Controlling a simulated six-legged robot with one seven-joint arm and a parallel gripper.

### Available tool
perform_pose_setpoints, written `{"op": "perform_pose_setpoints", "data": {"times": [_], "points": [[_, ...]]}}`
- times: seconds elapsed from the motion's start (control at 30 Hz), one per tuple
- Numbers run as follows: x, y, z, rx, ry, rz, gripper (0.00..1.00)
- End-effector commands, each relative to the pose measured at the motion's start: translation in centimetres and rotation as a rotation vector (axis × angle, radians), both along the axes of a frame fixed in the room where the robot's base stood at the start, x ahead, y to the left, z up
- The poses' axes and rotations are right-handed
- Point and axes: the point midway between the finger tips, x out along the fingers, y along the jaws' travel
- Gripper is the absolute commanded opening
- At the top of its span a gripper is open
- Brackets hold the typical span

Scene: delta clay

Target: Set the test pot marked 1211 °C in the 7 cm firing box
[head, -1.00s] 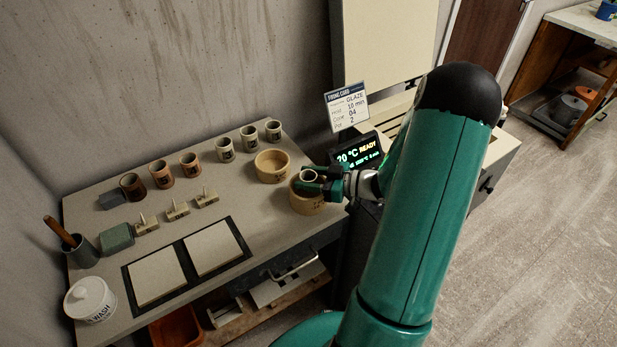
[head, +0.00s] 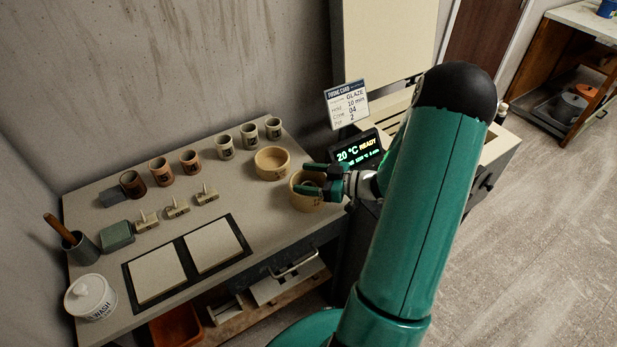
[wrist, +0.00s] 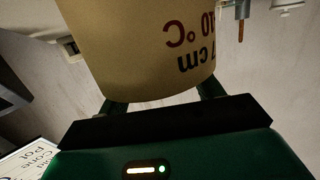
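The 7 cm firing box (head: 303,203) is a round tan bowl at the bench's right end. The 1211 °C mark cannot be read in any view.
A second tan bowl (head: 271,164) stands just behind. Brown cups (head: 161,172) and pale cups (head: 225,148) line the back of the bench. Small stamps (head: 177,208) and two pale tiles (head: 213,247) lie left. The kiln display (head: 358,150) is close on the right.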

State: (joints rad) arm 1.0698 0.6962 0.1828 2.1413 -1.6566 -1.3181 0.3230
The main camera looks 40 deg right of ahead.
Motion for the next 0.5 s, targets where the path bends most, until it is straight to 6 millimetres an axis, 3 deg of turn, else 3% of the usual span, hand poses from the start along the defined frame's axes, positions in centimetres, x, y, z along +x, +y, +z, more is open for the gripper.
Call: {"op": "perform_pose_setpoints", "data": {"times": [0.3, 0.5], "points": [[0.0, 0.0, 1.3, -0.004, -0.002, 0.0, 0.66], [-3.1, -2.5, 1.8, -0.002, 0.001, -0.004, 0.66]]}}
